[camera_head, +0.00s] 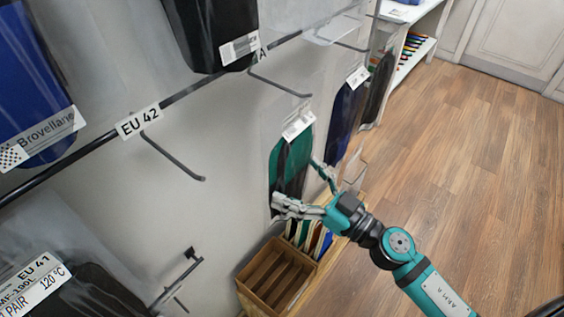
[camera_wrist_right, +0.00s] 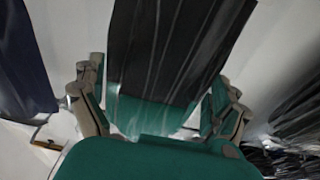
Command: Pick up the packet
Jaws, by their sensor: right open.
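A green and black packet (camera_head: 290,160) with a white label at its top hangs on the wall rack in the head view. In the right wrist view the packet (camera_wrist_right: 170,60) shows as a dark pleated panel with green at its lower end. My right gripper (camera_head: 298,184) is open at the packet's lower part. In the wrist view its fingers stand on either side of the packet, with the gripper (camera_wrist_right: 155,88) spread around it. I cannot tell whether the fingers touch it. My left gripper is not in view.
A blue packet (camera_head: 344,120) hangs just beyond the green one. A wooden box (camera_head: 248,284) with dividers stands below, beside upright coloured items. Empty hooks (camera_head: 175,163) stick out from the wall at left. The wooden floor (camera_head: 490,150) at right is clear.

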